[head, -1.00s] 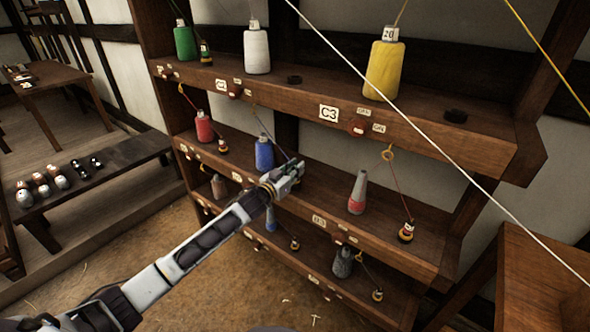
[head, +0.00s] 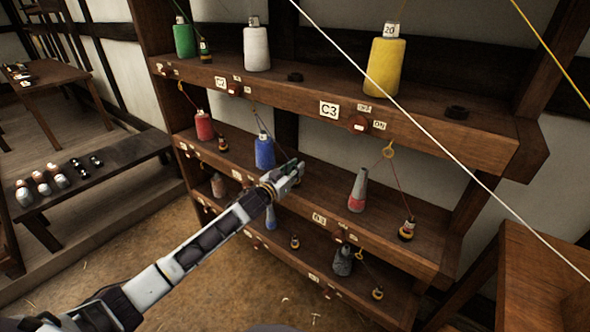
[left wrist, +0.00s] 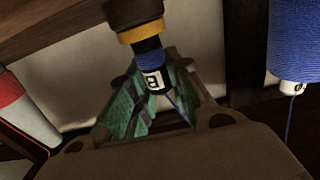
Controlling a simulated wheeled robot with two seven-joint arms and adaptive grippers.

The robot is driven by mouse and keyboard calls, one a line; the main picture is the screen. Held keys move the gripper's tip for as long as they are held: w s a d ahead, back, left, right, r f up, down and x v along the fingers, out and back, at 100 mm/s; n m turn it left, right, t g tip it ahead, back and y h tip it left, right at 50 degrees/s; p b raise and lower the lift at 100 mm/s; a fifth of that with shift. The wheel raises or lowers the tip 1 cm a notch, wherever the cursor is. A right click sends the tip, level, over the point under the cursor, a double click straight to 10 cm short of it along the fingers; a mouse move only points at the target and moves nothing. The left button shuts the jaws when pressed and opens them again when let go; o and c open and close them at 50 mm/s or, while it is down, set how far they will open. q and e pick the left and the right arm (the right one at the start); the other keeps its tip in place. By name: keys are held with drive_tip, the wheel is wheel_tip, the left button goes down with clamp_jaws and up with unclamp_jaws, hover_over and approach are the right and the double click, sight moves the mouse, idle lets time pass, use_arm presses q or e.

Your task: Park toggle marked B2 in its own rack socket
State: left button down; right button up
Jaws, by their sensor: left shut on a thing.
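My left gripper (head: 290,178) is at the front of the middle shelf (head: 340,208), just right of the blue spool (head: 264,152). In the left wrist view it is shut on a toggle (left wrist: 150,55). The toggle has a dark end, a yellow ring, a blue band and a white label; a B-like mark shows, and the rest is unclear. The green finger pads (left wrist: 122,105) stand on either side of it. A thin blue cord runs by the blue spool. The B2 socket cannot be made out; my gripper and arm cover part of the shelf edge. My right gripper is out of view.
A red-and-grey cone (head: 358,190) stands to the right on the same shelf, with a parked-looking toggle (head: 407,229) beyond it. The upper shelf (head: 450,125) is close above. A white line crosses the front right. A bench (head: 100,172) stands left.

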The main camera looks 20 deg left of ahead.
use_arm(q)
drive_tip(key=shift+f, duration=0.1)
drive_tip(key=c, duration=1.6)
unclamp_jaws()
drive_tip(key=shift+s, duration=0.1)
drive_tip(key=p+v, duration=0.4)
drive_tip(key=v, duration=0.7)
drive_tip(key=shift+p, duration=0.4)
